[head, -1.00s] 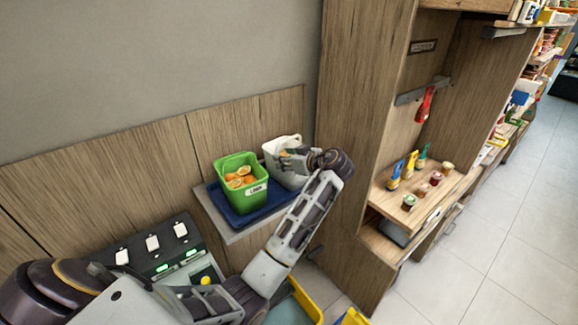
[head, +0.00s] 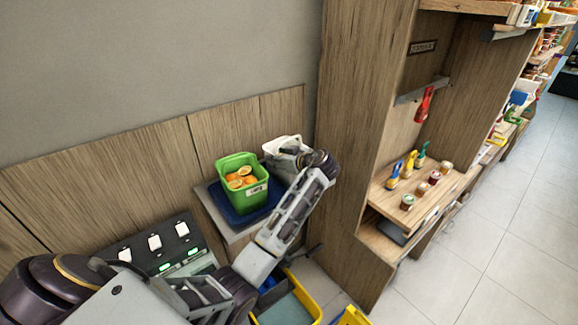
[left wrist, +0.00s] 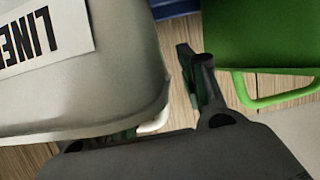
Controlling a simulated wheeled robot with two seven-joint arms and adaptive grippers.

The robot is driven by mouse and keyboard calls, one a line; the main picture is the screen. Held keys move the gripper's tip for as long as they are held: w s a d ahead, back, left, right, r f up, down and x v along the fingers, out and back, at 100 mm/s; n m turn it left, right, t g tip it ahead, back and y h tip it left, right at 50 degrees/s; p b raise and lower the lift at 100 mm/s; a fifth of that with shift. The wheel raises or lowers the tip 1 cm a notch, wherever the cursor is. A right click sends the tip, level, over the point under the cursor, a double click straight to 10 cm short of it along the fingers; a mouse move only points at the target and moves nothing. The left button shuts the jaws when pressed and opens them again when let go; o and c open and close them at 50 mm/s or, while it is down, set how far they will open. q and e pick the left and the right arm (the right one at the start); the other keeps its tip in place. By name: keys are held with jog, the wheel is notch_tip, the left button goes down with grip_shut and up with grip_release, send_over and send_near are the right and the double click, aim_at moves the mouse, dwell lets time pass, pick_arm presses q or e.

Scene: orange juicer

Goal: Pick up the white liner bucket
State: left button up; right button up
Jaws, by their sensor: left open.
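The white liner bucket (head: 272,149) stands at the right end of the small wall shelf, partly hidden by my left gripper (head: 294,158). In the left wrist view the bucket (left wrist: 95,95) fills the left side, its black-lettered label at the upper left. My left gripper (left wrist: 165,105) is open and close to the bucket. One finger shows between the white bucket and the green bucket; the other is mostly hidden by the white bucket. Whether either finger touches it I cannot tell. My right gripper is not in view.
The green bucket (head: 243,187) with oranges stands close on the left, on a blue tray (head: 222,208); it also shows in the left wrist view (left wrist: 260,35). A wooden cabinet (head: 352,130) rises at the right. A switch panel (head: 150,250) is at lower left, a yellow-edged bin (head: 318,303) below.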

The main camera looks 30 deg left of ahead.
pick_arm(q)
jog(key=c, duration=0.9)
grip_shut()
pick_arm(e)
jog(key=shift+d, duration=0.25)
pick_arm(q)
jog(key=shift+r, duration=0.2)
notch_tip(320, 180, up, 10)
jog(key=b, duration=0.1)
jog(key=shift+b, duration=0.4)
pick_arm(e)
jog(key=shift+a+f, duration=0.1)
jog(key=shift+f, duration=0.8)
pick_arm(q)
jog(key=shift+f, duration=0.15)
